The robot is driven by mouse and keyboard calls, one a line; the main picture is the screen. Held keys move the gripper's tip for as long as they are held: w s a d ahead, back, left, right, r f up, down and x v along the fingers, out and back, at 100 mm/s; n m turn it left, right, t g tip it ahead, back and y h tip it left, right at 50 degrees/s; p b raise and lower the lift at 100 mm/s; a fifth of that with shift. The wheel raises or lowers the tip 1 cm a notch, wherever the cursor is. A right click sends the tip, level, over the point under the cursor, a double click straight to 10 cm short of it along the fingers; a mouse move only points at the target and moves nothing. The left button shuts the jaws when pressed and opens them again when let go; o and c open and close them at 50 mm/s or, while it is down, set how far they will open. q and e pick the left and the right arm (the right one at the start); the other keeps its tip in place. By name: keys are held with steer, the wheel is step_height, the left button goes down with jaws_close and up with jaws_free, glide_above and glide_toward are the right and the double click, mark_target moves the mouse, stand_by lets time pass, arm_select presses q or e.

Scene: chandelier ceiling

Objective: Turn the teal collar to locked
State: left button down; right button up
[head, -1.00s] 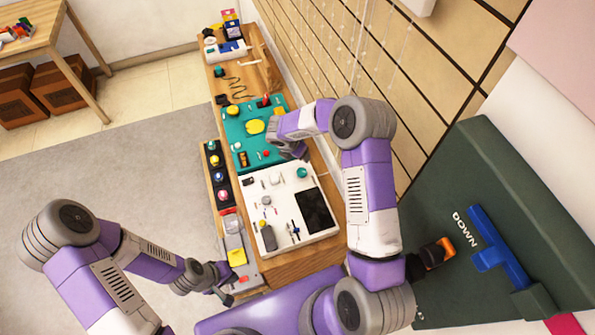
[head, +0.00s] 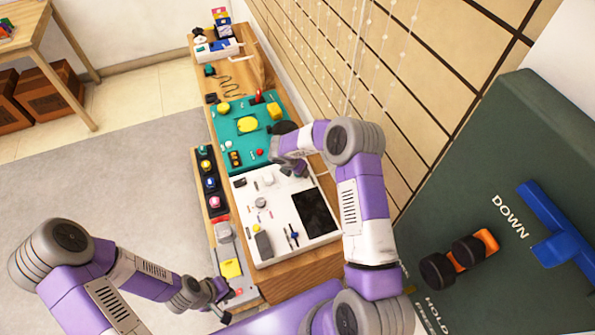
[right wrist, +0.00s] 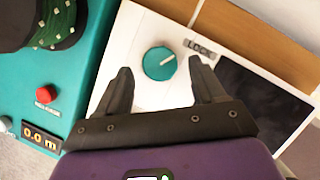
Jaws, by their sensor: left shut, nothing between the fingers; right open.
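The teal collar (right wrist: 157,65) is a round knob with a white pointer line, on a white panel (right wrist: 135,40). The pointer aims to the upper right, roughly toward a "LOCK" label (right wrist: 199,47). My right gripper (right wrist: 160,68) is open, its fingers reaching to either side of the collar with gaps; I cannot tell its height above the panel. In the head view the right gripper (head: 299,169) is over the panel's far right corner and hides the collar. My left gripper (head: 221,309) is shut and empty near the bench's front left.
A teal panel (head: 235,148) with a red button (right wrist: 44,93) lies beside the white panel. A black screen (head: 315,212) is on the white panel. A narrow strip of buttons (head: 208,166) runs along the left. A green board (head: 500,160) stands at right.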

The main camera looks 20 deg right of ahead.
steer(key=shift+w+d+f, duration=0.15)
steer(key=shift+d+f, duration=0.05)
steer(key=shift+f, duration=0.45)
steer(key=c, duration=1.1)
steer(key=shift+o, duration=0.2)
steer(key=shift+m, duration=0.3)
steer(key=m, duration=0.1)
steer(key=m+g+b, duration=0.1)
steer(key=m, duration=0.1)
steer(key=m+b, duration=0.1)
steer(key=shift+w+a+m+g+h, duration=0.1)
steer(key=shift+w+m+g+h, duration=0.15)
steer(key=shift+m+g+h, duration=0.15)
steer(key=m+g+b, duration=0.1)
steer(key=m, duration=0.2)
steer(key=m+g+b, duration=0.1)
steer(key=m, duration=0.1)
steer(key=shift+w+m+y, duration=0.2)
steer(key=shift+m+y, duration=0.1)
steer(key=shift+m, duration=0.1)
